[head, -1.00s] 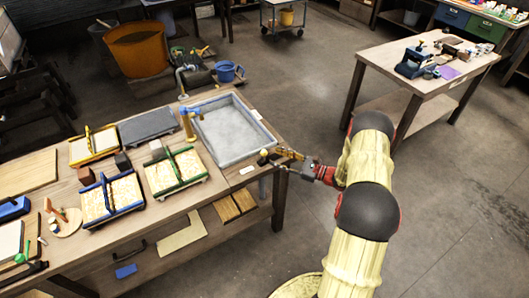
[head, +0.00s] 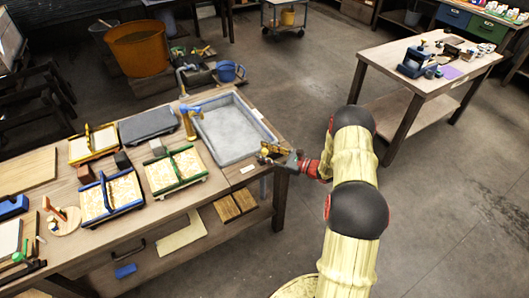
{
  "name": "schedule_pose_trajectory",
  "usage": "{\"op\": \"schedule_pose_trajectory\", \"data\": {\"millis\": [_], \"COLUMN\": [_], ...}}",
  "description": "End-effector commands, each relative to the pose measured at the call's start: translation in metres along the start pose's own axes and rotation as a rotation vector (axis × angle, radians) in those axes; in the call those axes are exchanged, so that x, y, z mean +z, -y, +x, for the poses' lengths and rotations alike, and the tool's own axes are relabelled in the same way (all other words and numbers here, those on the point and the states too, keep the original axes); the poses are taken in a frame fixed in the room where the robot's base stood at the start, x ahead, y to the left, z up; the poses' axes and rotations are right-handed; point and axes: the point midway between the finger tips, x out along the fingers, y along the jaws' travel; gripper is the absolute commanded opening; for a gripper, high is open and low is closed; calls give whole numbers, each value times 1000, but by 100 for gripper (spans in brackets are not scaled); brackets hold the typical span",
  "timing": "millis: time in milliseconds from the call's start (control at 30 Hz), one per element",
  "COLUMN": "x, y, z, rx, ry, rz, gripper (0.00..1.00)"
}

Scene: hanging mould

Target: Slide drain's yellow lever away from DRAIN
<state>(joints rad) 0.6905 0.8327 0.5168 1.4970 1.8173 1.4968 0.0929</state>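The grey, water-filled basin (head: 232,130) sits at the right end of the long wooden bench. The drain's small yellow lever (head: 264,152) is by the basin's near right corner, partly covered by my gripper. My gripper (head: 270,153) is at the lever, coming from the right. Its fingers overlap the lever in the picture, and I cannot tell whether they touch it or how far they are open. A small white label (head: 247,169) lies on the bench near the lever; its lettering is too small to read.
Several moulds, including a green-edged one (head: 176,172), stand on the bench to the left. Another table (head: 425,65) is at the back right. The floor right of my arm is clear.

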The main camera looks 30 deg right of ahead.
Motion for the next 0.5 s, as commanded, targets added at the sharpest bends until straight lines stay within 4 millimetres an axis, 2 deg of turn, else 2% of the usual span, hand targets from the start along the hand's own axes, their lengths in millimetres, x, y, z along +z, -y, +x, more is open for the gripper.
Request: {"op": "schedule_pose_trajectory", "data": {"millis": [500], "x": [0], "y": [0], "z": [0], "rx": [0], "ry": [0], "rz": [0], "gripper": [3]}}
